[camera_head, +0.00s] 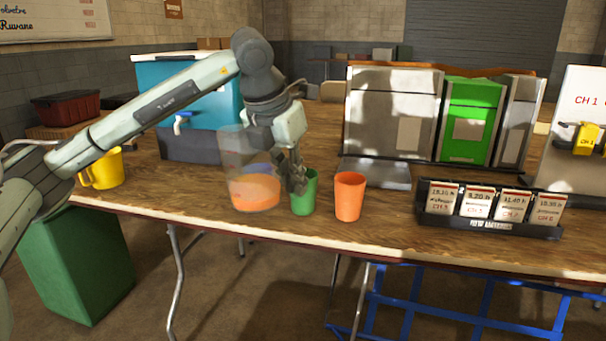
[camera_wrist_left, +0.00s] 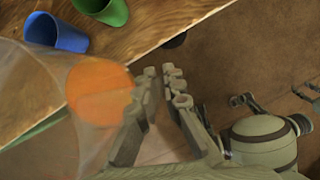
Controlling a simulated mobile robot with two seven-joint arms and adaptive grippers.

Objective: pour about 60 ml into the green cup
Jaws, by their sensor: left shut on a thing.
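My left gripper (camera_head: 294,180) is shut on the clear pitcher (camera_head: 240,153), which holds orange liquid (camera_head: 255,192) low inside. The pitcher looks close to upright at the table's front. The green cup (camera_head: 304,201) stands upright just right of the gripper, partly hidden by its fingers. In the left wrist view the pitcher (camera_wrist_left: 40,85) is at left beside my left gripper (camera_wrist_left: 170,72), and the green cup (camera_wrist_left: 113,12) is at the top. The grip point on the pitcher is not clear. No stream of liquid shows.
A blue cup (camera_wrist_left: 56,33) is left of the green cup in the wrist view. An orange cup (camera_head: 349,197) stands right of the green cup. A yellow mug (camera_head: 101,170), teal cooler (camera_head: 187,92), card rack (camera_head: 490,225) and dispensers (camera_head: 393,110) also stand on the table (camera_head: 150,197).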

